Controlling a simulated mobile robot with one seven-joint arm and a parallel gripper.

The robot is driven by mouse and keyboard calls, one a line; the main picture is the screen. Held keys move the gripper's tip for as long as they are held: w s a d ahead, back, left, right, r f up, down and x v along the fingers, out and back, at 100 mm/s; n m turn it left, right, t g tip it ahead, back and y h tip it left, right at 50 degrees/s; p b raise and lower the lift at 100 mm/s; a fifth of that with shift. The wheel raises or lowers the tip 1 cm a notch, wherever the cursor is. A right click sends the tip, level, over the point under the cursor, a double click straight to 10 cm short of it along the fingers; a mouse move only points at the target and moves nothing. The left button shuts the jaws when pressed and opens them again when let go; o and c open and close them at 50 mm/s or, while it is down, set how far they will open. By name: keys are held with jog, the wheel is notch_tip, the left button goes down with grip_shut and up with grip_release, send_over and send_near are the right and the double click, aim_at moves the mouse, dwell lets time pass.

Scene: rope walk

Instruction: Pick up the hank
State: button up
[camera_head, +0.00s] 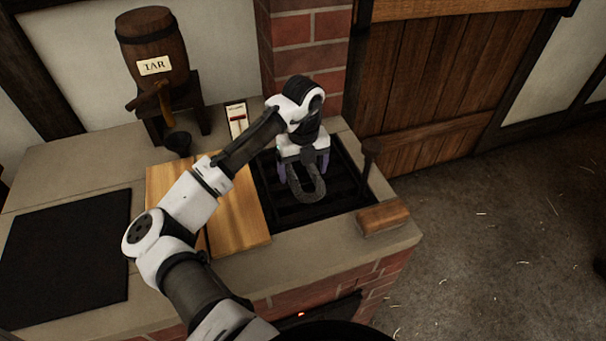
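The hank (307,196) is a grey, textured loop with a rounded near end, over the dark grate (340,199) at the right of the stone-topped counter. My gripper (304,172) comes from above at the hank's far end. Its two purplish fingers stand well apart, one on each side of the hank's far part, so it looks open. The gripper body hides the hank's far end. I cannot tell whether the fingers touch the hank or whether it lies flat on the bars.
A wooden board (238,220) lies left of the grate, and a black mat (66,258) farther left. A tar barrel (153,48) on a stand, with a dark cup (178,142) below its tap, is at the back. A wooden block (383,216) sits at the right front edge.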

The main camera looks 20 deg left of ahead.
jog(key=c, duration=0.8)
jog(key=shift+r, duration=0.2)
